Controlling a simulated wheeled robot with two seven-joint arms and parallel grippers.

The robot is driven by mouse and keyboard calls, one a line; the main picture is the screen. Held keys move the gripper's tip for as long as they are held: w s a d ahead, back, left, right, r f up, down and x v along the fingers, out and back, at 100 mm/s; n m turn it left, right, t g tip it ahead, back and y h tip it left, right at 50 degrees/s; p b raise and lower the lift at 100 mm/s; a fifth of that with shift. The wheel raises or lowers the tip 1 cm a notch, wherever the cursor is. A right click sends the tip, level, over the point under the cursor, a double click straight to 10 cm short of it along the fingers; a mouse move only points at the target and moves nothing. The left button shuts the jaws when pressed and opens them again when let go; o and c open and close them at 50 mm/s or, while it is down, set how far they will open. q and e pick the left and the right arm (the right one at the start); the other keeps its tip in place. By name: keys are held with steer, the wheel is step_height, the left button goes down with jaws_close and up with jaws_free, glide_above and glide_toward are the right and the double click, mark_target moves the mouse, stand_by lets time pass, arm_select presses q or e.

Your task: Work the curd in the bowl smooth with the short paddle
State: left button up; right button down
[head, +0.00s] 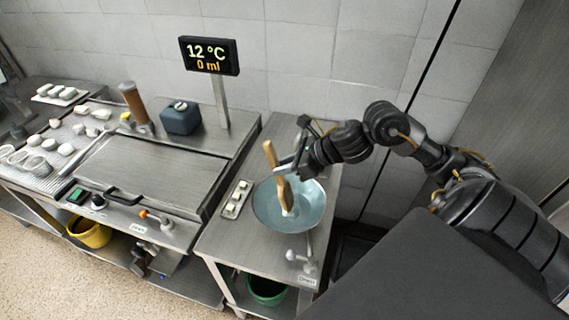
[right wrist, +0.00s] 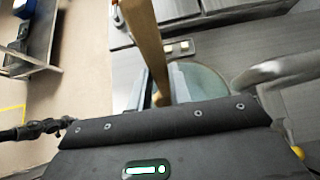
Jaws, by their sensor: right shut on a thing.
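A pale blue bowl (head: 315,207) stands on the steel table right of centre in the head view; part of it shows behind my fingers in the right wrist view (right wrist: 210,82). The wooden paddle (head: 270,155) stands tilted in the bowl, its lower end inside it; its shaft also shows in the right wrist view (right wrist: 146,40). My right gripper (head: 288,168) is shut on the paddle's shaft above the bowl. A small white patch, perhaps curd (head: 288,212), shows at the paddle's foot; the rest of the contents is unclear. My left gripper is out of view.
A small tray with white pieces (head: 236,199) lies left of the bowl. A tap-like fitting (head: 303,254) is at the table's front. A lidded steel vat (head: 150,170) and a display reading 12 °C, 0 ml (head: 209,55) stand left. The wall is close behind.

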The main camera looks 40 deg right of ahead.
steer(key=shift+f+b, duration=0.25)
steer(key=shift+b, duration=0.1)
stand_by(0.7)
steer(key=shift+w+d+b, duration=0.2)
steer(key=shift+d+b, duration=0.3)
steer(key=shift+b, duration=0.1)
steer(key=shift+s+a, duration=0.1)
steer(key=shift+a, duration=0.05)
steer(key=shift+s+a, duration=0.55)
steer(key=shift+a, duration=0.2)
steer(key=shift+d, duration=0.1)
